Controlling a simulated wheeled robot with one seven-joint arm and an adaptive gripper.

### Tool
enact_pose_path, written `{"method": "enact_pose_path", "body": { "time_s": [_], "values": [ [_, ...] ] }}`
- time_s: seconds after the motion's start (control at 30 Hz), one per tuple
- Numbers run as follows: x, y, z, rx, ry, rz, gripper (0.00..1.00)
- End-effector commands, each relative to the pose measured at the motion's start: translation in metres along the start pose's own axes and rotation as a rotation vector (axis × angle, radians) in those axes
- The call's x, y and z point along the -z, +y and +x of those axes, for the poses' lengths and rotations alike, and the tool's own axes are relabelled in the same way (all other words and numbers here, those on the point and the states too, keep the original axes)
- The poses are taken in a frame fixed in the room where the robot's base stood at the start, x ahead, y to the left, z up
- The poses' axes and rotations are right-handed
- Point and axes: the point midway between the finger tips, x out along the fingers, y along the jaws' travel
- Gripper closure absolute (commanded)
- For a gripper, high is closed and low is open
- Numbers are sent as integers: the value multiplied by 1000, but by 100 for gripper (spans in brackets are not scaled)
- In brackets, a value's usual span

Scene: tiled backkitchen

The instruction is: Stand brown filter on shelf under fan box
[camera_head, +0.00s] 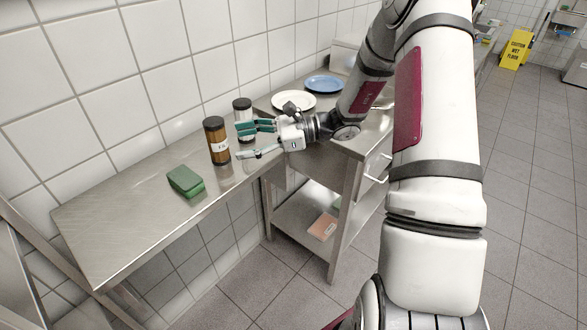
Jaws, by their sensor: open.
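A brown cylinder with dark ends and a white label, which looks like the brown filter (218,148), stands upright on a steel wall shelf (135,225). My gripper (240,141) is open, with its green-tipped fingers pointing left toward the brown filter. It is just to the right of the filter, and nothing shows between its fingers. Whether a finger touches the filter I cannot tell. I cannot make out a fan box.
A grey cylinder with a dark top (241,107) stands behind my gripper, partly hidden. A green sponge-like block (185,181) lies left of the filter. A white plate (294,100) and a blue plate (324,84) lie on the steel table at right. The shelf's left part is bare.

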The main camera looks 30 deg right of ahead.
Motion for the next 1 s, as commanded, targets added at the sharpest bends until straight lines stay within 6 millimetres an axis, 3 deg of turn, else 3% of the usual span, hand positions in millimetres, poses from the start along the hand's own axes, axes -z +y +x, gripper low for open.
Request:
{"method": "enact_pose_path", "body": {
  "time_s": [0.03,0.2,0.43,0.7,1.0],
  "values": [
    [-19,17,8,-75,47,-73,36],
    [-60,76,20,-310,201,-303,36],
    [-100,151,10,-592,391,-630,36],
    [-130,219,-28,-867,599,-1035,36],
    [-150,262,-86,-1089,813,-1496,36]
  ]
}}
